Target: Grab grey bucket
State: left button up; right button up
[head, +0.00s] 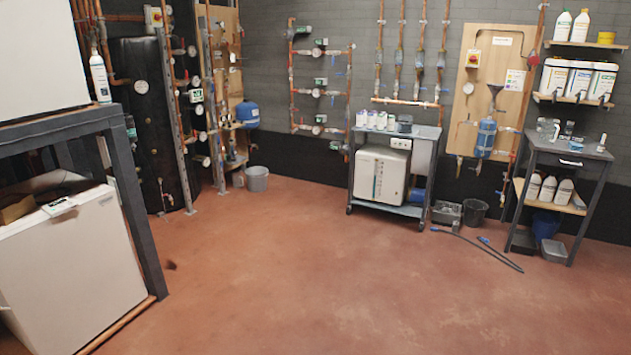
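A light grey bucket (257,179) stands upright on the red-brown floor against the back wall, left of the middle. It is in the head view, a good distance away, and nothing covers its front. A darker grey-black bucket (475,211) stands on the floor between the cart and the right-hand table. Neither of my grippers shows in the head view.
A dark metal frame (133,195) with white units stands close at the left. A wheeled cart (391,170) and a table (560,165) stand at the back right. A dark hose (480,246) lies on the floor. The middle floor (330,270) is clear.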

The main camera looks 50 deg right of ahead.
aim_at(256, 176)
jog(key=z, duration=1.15)
jog(key=i+z, duration=0.15)
jog(key=i, duration=5.3)
jog(key=i+l, duration=0.1)
jog(key=i, duration=0.35)
jog(key=i+l+u, duration=0.15)
jog(key=i, duration=0.25)
jog(key=i+l, duration=0.15)
jog(key=i, duration=0.3)
jog(key=i+l+u, duration=0.15)
jog(key=i, duration=0.3)
jog(key=i+l, duration=0.2)
jog(key=i, duration=0.2)
jog(key=j+u, duration=0.05)
